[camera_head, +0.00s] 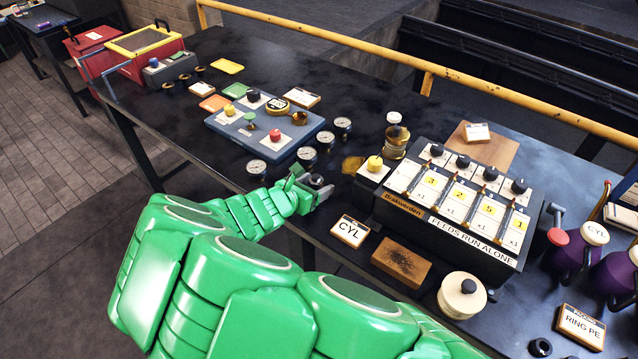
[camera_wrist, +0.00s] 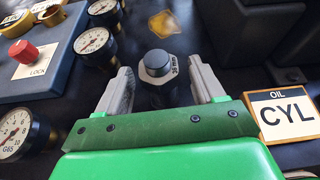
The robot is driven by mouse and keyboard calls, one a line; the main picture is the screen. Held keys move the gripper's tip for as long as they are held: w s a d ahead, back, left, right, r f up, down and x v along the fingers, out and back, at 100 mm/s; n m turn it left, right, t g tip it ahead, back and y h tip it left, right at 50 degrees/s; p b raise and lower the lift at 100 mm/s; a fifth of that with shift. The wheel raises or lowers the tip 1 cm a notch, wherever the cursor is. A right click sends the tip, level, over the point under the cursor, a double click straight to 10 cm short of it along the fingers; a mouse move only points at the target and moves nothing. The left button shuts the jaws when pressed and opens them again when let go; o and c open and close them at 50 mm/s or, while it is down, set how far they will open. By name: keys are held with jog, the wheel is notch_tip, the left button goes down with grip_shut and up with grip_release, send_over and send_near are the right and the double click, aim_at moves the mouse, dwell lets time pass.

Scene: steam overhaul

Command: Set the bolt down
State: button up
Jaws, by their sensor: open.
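The bolt (camera_wrist: 157,66), with a dark round top and a grey hexagonal collar with lettering, is upright between the fingers of my gripper (camera_wrist: 163,84) in the wrist view. A gap shows on each side of it, so the fingers are open around it and appear not to touch it. In the head view my gripper (camera_head: 311,190) is low at the front edge of the black bench (camera_head: 225,170), and the dark top of the bolt (camera_head: 317,180) shows between its fingers. The bolt's lower end is hidden, so its contact with the bench cannot be seen.
Several gauges (camera_head: 307,155) stand beyond my gripper, near a blue panel (camera_head: 228,120). The CYL card (camera_head: 350,231) and a brown block (camera_head: 400,262) lie to the right. A black feed box (camera_head: 450,205) stands behind them. A yellow rail (camera_head: 490,85) runs along the back.

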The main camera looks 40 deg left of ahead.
jog(key=shift+v, duration=2.6)
jog(key=shift+w, duration=0.1)
